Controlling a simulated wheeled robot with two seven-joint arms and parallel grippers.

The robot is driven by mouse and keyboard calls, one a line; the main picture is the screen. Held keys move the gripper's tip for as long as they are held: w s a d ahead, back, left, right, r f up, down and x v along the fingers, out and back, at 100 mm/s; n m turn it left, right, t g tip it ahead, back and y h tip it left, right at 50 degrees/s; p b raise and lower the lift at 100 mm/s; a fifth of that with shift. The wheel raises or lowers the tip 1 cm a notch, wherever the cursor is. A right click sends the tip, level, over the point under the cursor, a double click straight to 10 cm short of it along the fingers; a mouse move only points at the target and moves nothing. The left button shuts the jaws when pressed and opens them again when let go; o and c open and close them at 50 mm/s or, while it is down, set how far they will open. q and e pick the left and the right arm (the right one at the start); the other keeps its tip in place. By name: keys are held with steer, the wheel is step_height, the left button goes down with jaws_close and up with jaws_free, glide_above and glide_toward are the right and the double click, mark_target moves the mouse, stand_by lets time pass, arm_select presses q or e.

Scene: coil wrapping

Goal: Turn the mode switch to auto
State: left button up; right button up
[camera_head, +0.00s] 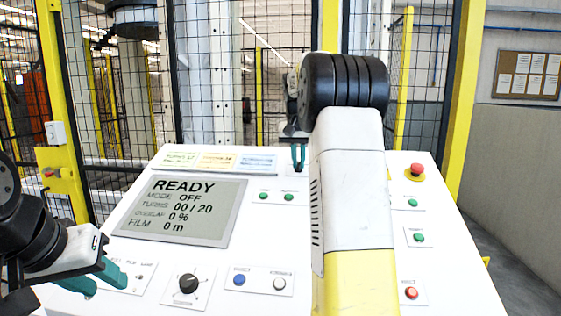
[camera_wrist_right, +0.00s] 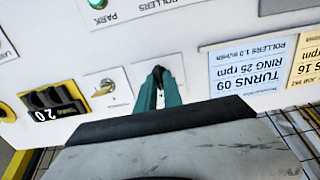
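The control panel screen (camera_head: 181,211) reads READY and MODE OFF. A small black switch knob (camera_wrist_right: 158,72) sits on a white plate in the right wrist view; its label cannot be read. My right gripper (camera_wrist_right: 159,88) has its teal fingers close together on both sides of this knob, apparently shut on it. In the head view my right gripper (camera_head: 298,157) is at the panel's upper edge, and the knob is hidden. A larger black rotary knob (camera_head: 188,284) is on the lower panel, its labels unreadable. My left gripper (camera_head: 97,279) is open and empty over the panel's lower left.
A red emergency button (camera_head: 418,169) is at upper right. Blue (camera_head: 239,279) and white (camera_head: 279,283) buttons sit low on the panel. Mesh fencing stands behind.

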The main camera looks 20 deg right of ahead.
jaws_close()
steer(key=m, duration=0.3)
steer(key=shift+m, duration=0.4)
steer(key=shift+s+m, duration=0.1)
steer(key=shift+m, duration=2.4)
steer(key=o, duration=0.6)
jaws_free()
steer(key=shift+c, duration=0.2)
